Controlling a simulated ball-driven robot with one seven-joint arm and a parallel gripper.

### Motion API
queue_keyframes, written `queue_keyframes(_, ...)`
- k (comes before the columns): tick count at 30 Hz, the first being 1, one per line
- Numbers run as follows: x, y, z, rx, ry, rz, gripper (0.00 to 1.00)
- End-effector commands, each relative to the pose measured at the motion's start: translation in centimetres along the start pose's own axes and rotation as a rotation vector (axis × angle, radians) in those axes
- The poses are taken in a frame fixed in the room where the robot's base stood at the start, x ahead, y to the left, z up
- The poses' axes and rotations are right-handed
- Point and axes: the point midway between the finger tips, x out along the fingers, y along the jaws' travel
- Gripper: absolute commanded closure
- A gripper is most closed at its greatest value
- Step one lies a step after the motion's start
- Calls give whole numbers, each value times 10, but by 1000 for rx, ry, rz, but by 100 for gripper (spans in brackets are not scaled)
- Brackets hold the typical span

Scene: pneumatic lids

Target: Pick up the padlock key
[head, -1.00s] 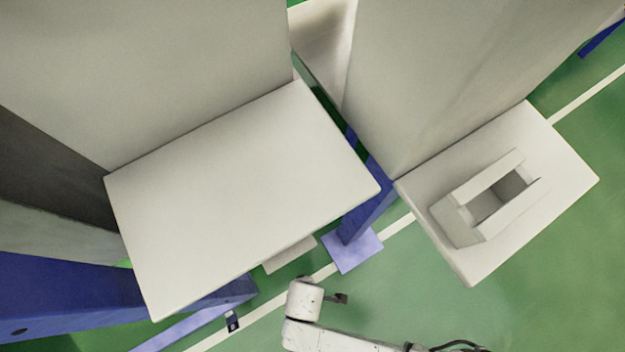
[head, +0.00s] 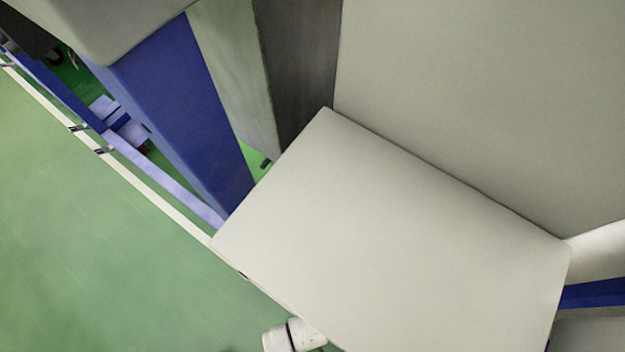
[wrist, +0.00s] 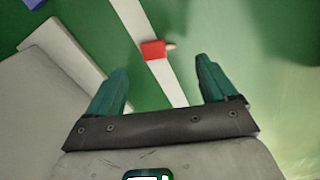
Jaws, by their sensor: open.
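A small red piece with a short pale tip (wrist: 154,50) shows in the wrist view, over the white floor line. It may be the padlock key, but it is too small to tell for sure. My gripper (wrist: 162,72) is open, with its two teal fingers wide apart and nothing between them. The red piece appears beyond the fingertips, a little left of the middle of the gap, and apart from them. In the head view a white part of my arm shows at the bottom edge, and the gripper itself is hidden. No key shows in the head view.
A large bare off-white shelf (head: 400,240) fills the middle of the head view, against tall pale panels. A blue beam (head: 185,110) stands left of it. Green floor (head: 90,230) lies open at left. Pale panels (wrist: 40,105) edge the wrist view's left side.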

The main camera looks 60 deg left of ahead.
Motion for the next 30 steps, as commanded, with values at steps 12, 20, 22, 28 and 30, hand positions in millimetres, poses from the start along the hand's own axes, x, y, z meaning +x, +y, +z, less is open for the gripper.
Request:
queue_keyframes(12, 43, 1, 2, -1, 0, 0, 15)
queue_keyframes(20, 54, 2, 2, 1, 2, 0, 15)
queue_keyframes(22, 53, 2, 2, 1, 1, 0, 15)
queue_keyframes(28, 53, 2, 2, 0, 1, 0, 22)
queue_keyframes(30, 53, 2, 2, 0, 1, 0, 28)
